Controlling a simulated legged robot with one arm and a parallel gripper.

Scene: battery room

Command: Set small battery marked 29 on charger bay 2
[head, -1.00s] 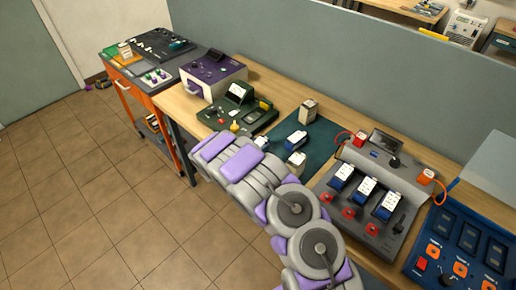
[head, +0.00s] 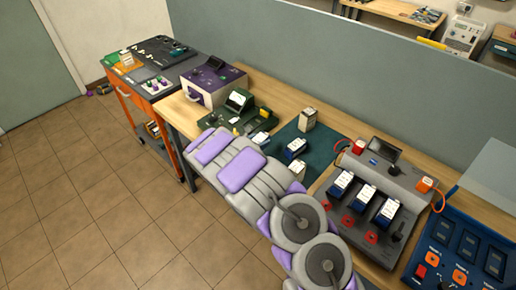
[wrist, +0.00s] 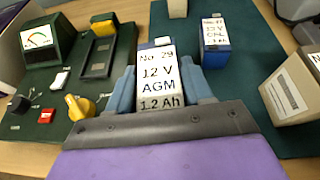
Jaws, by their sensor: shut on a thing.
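The small battery marked No. 29 (wrist: 158,75) is between the two blue-grey fingers of my gripper (wrist: 160,90) in the wrist view. Its white label reads 12 V AGM 1.2 Ah. In the head view my arm hides the gripper; a small white-topped battery shows beyond the arm (head: 261,138), beside the green device. A grey unit (head: 400,180) at the right has three blue bays with white-labelled blocks (head: 364,194) in a row, red squares in front. A blue unit (head: 440,262) at the far right has several dark slots. I cannot read bay numbers on either.
A dark green mat (head: 322,152) holds a blue battery (head: 296,147) and beige batteries (head: 308,118) (head: 298,168). The green device (wrist: 62,95) with a dial and yellow knob lies left of the held battery. A purple-topped box (head: 212,82) stands further left.

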